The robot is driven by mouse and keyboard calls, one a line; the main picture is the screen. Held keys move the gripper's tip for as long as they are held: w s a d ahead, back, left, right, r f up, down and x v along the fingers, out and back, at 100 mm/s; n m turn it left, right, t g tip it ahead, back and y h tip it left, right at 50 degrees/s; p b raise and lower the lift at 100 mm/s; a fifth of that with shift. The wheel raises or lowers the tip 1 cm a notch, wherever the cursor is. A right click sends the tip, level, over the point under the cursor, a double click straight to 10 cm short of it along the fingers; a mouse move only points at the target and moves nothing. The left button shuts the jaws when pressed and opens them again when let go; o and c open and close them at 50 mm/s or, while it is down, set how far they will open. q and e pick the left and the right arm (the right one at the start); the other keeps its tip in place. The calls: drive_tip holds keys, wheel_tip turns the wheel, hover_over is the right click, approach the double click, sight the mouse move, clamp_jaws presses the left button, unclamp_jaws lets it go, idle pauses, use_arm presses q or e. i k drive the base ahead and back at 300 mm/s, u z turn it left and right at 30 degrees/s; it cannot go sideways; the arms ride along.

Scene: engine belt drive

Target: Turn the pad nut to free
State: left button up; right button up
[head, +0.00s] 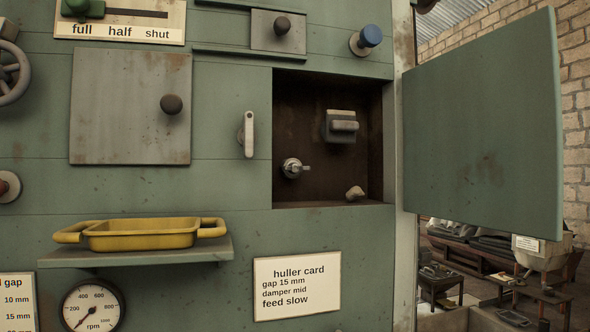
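An open recess (328,95) in the green machine panel has a dark, rusty inside. On its back wall, at the lower left, sits a round metal fitting with a small side lever (292,168), which looks like the pad nut. I see no free or locked marking by it. A grey block with a bar across its front (341,126) is at the upper right of the recess. A small pale lump (355,193) lies on the recess floor; I cannot tell what it is. Neither of my grippers is in view.
A green door (485,125) stands open right of the recess. A pale upright handle (248,135) is left of it. A yellow tray (140,234) sits on a shelf (135,255) below left. A blue knob (366,39) sticks out above. The huller card (297,286) is below.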

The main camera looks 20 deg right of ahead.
sight(293, 168)
drive_tip(key=z, duration=1.95)
drive_tip(key=k, duration=1.35)
drive_tip(key=u, duration=1.3)
